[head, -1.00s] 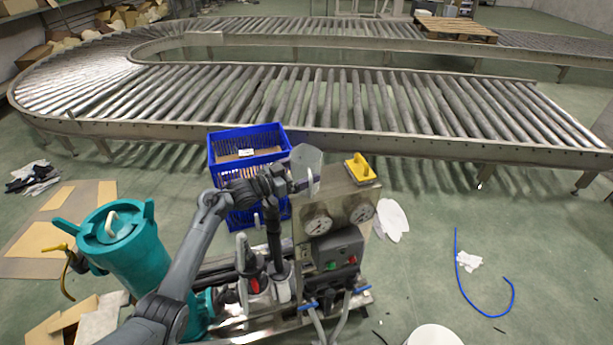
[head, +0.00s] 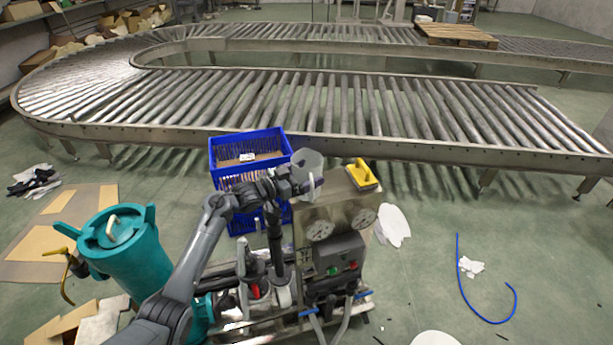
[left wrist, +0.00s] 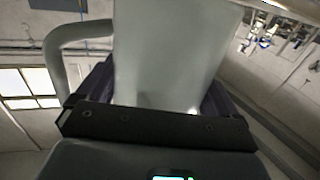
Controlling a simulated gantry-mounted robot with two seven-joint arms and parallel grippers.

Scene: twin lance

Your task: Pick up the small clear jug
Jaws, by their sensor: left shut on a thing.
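The small clear jug (head: 308,160) is held up beside the top of the steel machine, its mouth tipped and partly facing the camera. My left gripper (head: 299,183) is shut on it. In the left wrist view the jug (left wrist: 170,50) fills the upper middle as a pale, see-through wall between the dark fingers of my left gripper (left wrist: 155,100). A curved, greyish handle shows at the left there. The exact contact between fingers and jug is partly hidden. My right gripper is not in view.
The steel machine (head: 334,217) with gauges stands just below the jug. Stacked blue crates (head: 249,149) stand behind, with the roller conveyor (head: 330,97) beyond. A teal drum (head: 121,250) stands at the left.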

